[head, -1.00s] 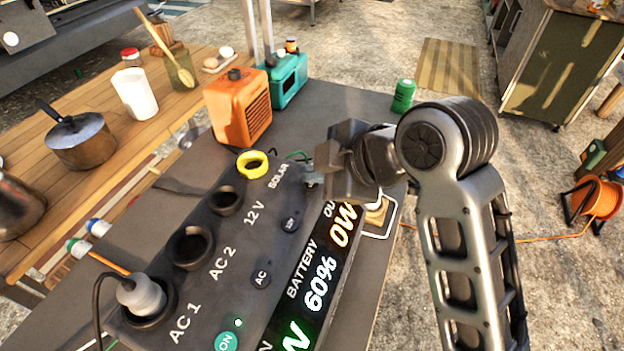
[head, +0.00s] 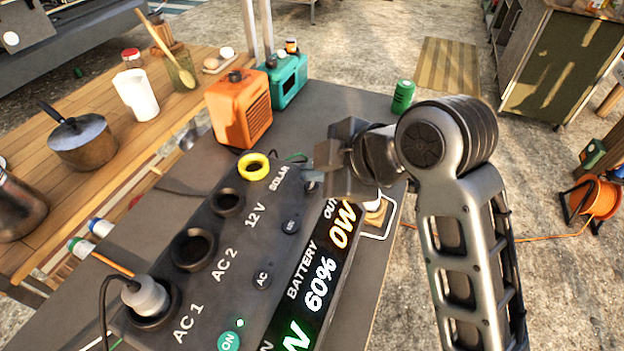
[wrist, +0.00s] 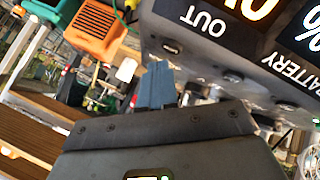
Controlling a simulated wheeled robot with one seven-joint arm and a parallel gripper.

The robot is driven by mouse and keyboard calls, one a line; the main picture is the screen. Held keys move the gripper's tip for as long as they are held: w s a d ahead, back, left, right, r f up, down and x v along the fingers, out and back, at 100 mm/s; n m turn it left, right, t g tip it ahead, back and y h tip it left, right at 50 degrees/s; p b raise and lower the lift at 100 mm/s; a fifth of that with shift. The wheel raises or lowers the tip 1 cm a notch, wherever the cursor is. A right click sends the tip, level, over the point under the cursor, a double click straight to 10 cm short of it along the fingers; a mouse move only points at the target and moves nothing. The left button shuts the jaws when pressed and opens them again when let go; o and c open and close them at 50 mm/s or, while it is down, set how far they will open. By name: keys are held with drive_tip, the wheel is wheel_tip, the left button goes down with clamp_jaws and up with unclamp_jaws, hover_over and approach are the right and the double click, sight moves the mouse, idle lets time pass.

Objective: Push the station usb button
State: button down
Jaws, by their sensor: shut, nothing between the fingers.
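The power station (head: 215,275) is a dark box with labelled sockets on top and a lit display showing 60% and 0W. Its top has small dark round buttons: one marked AC (head: 262,277), a middle button (head: 289,227) whose tiny label I cannot read surely, and a far button (head: 312,187) partly hidden by my gripper. My gripper (head: 318,178) is shut and empty at the station's far end, close to that far button. In the wrist view the closed fingers (wrist: 155,85) point at the station's edge by the OUT label. I cannot tell whether they touch it.
A plug with a cable (head: 143,296) sits in the AC 1 socket. An orange box (head: 238,108) and a teal box (head: 287,78) stand behind the station. A green can (head: 403,97) stands at the table's far right. A pot (head: 82,143) is on the wooden counter.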

sight(316, 189)
drive_tip(key=shift+r, duration=0.1)
wheel_tip(316, 189, up, 6)
drive_tip(key=p, duration=0.5)
